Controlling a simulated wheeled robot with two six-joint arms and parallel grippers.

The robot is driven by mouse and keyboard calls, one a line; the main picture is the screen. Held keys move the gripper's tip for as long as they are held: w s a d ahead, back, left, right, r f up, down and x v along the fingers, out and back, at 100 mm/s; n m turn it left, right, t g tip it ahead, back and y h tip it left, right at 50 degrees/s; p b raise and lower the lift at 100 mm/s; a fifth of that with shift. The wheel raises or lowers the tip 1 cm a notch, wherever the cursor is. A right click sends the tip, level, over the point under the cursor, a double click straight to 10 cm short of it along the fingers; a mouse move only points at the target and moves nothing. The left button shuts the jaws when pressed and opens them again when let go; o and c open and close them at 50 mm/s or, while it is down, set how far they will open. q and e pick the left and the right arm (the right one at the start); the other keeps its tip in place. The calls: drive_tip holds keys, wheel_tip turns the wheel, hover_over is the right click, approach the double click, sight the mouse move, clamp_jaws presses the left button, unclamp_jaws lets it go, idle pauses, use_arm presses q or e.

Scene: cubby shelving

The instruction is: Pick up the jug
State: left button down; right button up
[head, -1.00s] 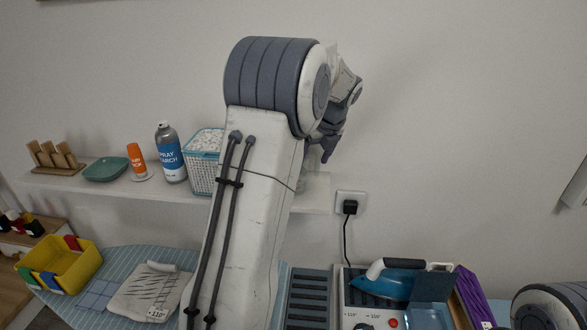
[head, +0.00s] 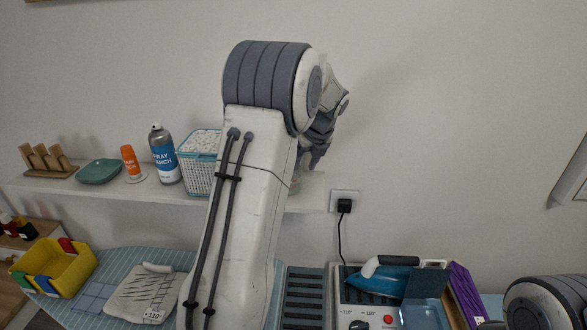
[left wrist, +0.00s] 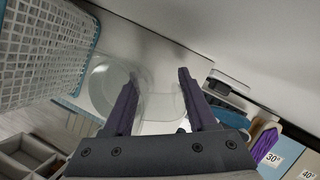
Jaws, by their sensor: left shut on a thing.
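The jug (left wrist: 153,98) is clear and see-through, so its outline is faint. In the left wrist view it shows between the two dark fingers of my left gripper (left wrist: 160,98), which is shut on it. In the head view my left gripper (head: 318,156) is at the right end of the wall shelf (head: 303,197), partly behind my own arm. The jug is mostly hidden there, and I cannot tell whether it touches the shelf. My right gripper is not in view.
A white-and-teal basket (head: 198,165) stands on the shelf just left of my arm. Below right are a socket plug (head: 344,206) and an iron (head: 385,277).

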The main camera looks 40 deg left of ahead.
use_arm(q)
drive_tip(key=shift+r, duration=0.2)
drive_tip(key=shift+r+b, duration=0.4)
drive_tip(key=shift+r, duration=0.35)
drive_tip(key=shift+w+r+b, duration=0.1)
drive_tip(key=shift+r+b, duration=0.2)
drive_tip(key=shift+r, duration=0.6)
drive_tip(key=d+r+b, duration=0.2)
drive_tip(key=d+r, duration=0.5)
drive_tip(key=d, duration=0.4)
drive_tip(key=shift+s+d+r+b, duration=0.15)
drive_tip(key=shift+s+d+b, duration=0.15)
drive_tip(key=shift+s+b, duration=0.15)
